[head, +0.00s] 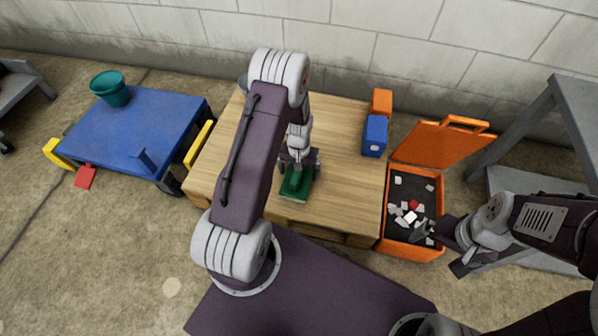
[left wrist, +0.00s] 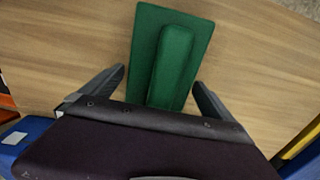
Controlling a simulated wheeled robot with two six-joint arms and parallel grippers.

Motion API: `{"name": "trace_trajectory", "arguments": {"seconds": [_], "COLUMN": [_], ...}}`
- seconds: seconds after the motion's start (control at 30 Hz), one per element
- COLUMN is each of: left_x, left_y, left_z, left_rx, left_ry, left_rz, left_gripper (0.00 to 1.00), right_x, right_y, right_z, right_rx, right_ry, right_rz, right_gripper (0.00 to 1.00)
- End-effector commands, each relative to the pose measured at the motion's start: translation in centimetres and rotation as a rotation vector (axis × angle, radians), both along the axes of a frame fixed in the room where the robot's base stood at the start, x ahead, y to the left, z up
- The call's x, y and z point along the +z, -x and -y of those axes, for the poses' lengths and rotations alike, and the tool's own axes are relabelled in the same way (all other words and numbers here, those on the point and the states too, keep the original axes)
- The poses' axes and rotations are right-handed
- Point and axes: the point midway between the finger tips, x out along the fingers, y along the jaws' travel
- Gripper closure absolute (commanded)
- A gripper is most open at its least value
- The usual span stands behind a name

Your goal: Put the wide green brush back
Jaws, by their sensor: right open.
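The wide green brush (head: 296,184) lies near the front edge of the wooden table, below my left gripper. In the left wrist view the brush (left wrist: 146,45) shows as a flat green plate with a long raised green grip. My left gripper (head: 299,168) is open, pointing down, with one finger on each side of the grip and gaps between. The near end of the brush is hidden behind the gripper body. My right gripper (head: 443,250) is open and empty at the front right corner of the orange case.
The open orange case (head: 410,252) holds several white pieces and a red one. A blue box (head: 375,136) and an orange box (head: 381,101) stand at the table's (head: 345,125) back right. A blue cart (head: 140,115) with a teal bucket (head: 110,88) stands left. A grey shelf (head: 515,181) stands right.

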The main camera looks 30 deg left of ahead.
Motion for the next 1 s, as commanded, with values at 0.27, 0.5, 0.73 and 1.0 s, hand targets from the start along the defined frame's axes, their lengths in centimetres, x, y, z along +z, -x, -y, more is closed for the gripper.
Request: {"name": "trace_trajectory", "arguments": {"seconds": [0.27,0.5,0.73,1.0], "left_x": [0.7,7.2,11.6,12.5], "left_y": [0.0,0.0,0.0,0.1], "left_z": [0.0,0.0,0.0,0.1], "left_rx": [0.0,0.0,0.0,-0.001], "left_ry": [0.0,0.0,0.0,0.0], "left_rz": [0.0,0.001,0.001,0.0], "left_gripper": [0.0,0.0,0.0,0.0], "right_x": [0.4,5.6,8.5,8.9], "right_y": [0.0,0.0,0.0,0.0], "right_z": [0.0,0.0,0.0,0.0], "right_rx": [0.0,0.0,0.0,0.0], "right_ry": [0.0,0.0,0.0,0.0], "right_rz": [0.0,0.0,0.0,0.0], "right_gripper": [0.0,0.0,0.0,0.0]}}
